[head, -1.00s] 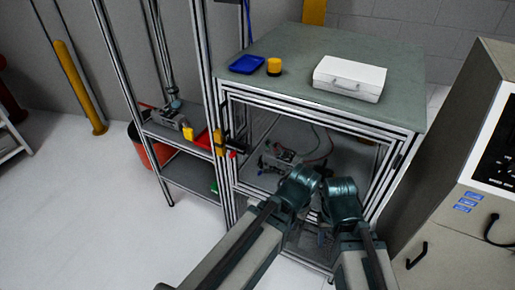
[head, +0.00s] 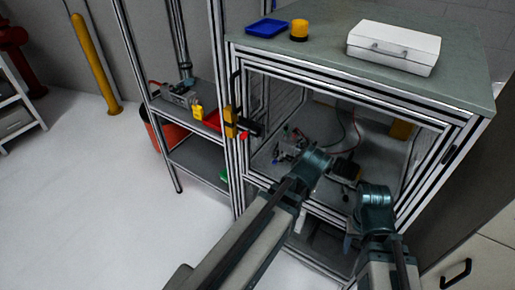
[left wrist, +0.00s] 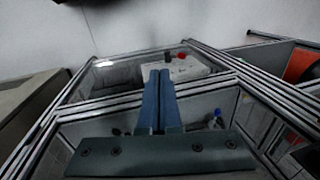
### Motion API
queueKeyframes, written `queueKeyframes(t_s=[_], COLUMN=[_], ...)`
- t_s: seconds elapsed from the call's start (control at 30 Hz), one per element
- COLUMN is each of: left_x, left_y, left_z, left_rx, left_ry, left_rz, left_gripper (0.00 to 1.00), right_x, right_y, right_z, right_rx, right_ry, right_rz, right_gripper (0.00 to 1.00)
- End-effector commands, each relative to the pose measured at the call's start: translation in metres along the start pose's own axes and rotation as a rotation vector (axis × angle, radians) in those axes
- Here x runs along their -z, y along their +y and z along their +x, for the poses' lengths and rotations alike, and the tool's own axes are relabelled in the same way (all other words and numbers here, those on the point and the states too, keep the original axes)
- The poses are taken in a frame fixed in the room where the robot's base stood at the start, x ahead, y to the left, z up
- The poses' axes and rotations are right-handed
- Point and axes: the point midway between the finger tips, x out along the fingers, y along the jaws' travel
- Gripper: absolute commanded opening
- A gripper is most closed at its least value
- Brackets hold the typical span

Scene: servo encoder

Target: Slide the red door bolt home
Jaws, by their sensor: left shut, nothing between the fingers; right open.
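The red door bolt (head: 245,135) shows as a small red knob by a black piece, beside a yellow bracket (head: 231,122) on the left front post of the framed cabinet (head: 350,72). Its exact position in the bracket is too small to tell. My left gripper (head: 345,168) is in front of the cabinet front, right of and below the bolt, apart from it. In the left wrist view its blue fingers (left wrist: 160,100) are together and empty. My right gripper (head: 349,238) is lower and further right, open, partly hidden by its wrist.
A blue tray (head: 267,28), a yellow-and-black cylinder (head: 299,30) and a white case (head: 393,47) sit on the cabinet top. A shelf rack (head: 195,157) stands close on the left, with an orange bucket (head: 166,133) behind. The floor at left is clear.

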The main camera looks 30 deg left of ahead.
Motion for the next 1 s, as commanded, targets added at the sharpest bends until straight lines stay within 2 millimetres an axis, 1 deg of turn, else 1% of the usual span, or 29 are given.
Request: queueKeyframes(t_s=[0.03, 0.07, 0.1, 0.17, 0.2, 0.27, 0.3, 0.37, 0.4, 0.5, 0.6, 0.7, 0.83, 1.0], left_x=[0.009, 0.013, 0.02, 0.028, 0.033, 0.041, 0.047, 0.055, 0.061, 0.073, 0.083, 0.089, 0.093, 0.094], left_y=[-0.009, -0.018, -0.031, -0.049, -0.058, -0.071, -0.078, -0.086, -0.09, -0.097, -0.099, -0.098, -0.096, -0.096], left_z=[0.029, 0.036, 0.043, 0.039, 0.034, 0.023, 0.014, -0.001, -0.012, -0.04, -0.066, -0.085, -0.101, -0.107], left_rx=[0.048, 0.09, 0.163, 0.276, 0.349, 0.459, 0.532, 0.639, 0.707, 0.863, 0.989, 1.082, 1.153, 1.181], left_ry=[-0.006, -0.011, -0.02, -0.033, -0.041, -0.051, -0.055, -0.06, -0.06, -0.056, -0.049, -0.041, -0.031, -0.029], left_rz=[-0.011, -0.014, -0.015, -0.01, -0.005, 0.003, 0.006, 0.01, 0.012, 0.01, 0.002, -0.008, -0.016, -0.021], left_gripper=[0.0, 0.0, 0.0, 0.0, 0.0, 0.0, 0.0, 0.0, 0.0, 0.0, 0.0, 0.0, 0.0, 0.0], right_x=[0.002, 0.002, 0.003, 0.003, 0.003, 0.003, 0.003, 0.003, 0.003, 0.003, 0.003, 0.003, 0.003, 0.003], right_y=[-0.003, -0.004, -0.004, -0.005, -0.005, -0.005, -0.005, -0.005, -0.005, -0.005, -0.005, -0.005, -0.005, -0.005], right_z=[0.028, 0.036, 0.045, 0.049, 0.049, 0.05, 0.05, 0.05, 0.05, 0.049, 0.049, 0.049, 0.049, 0.049], right_rx=[0.0, 0.0, 0.0, 0.0, 0.0, 0.0, 0.0, 0.0, 0.0, 0.0, 0.0, 0.0, 0.0, 0.0], right_ry=[0.0, 0.0, 0.0, 0.0, 0.0, 0.0, 0.0, 0.0, 0.0, 0.0, 0.0, 0.0, 0.0, 0.0], right_rz=[0.0, 0.0, 0.0, 0.0, 0.0, 0.0, 0.0, 0.0, 0.0, 0.0, 0.0, 0.0, 0.0, 0.0], right_gripper=[0.5, 0.5, 0.5, 0.5, 0.5, 0.5, 0.5, 0.5, 0.5, 0.5, 0.5, 0.5, 0.5, 0.5])
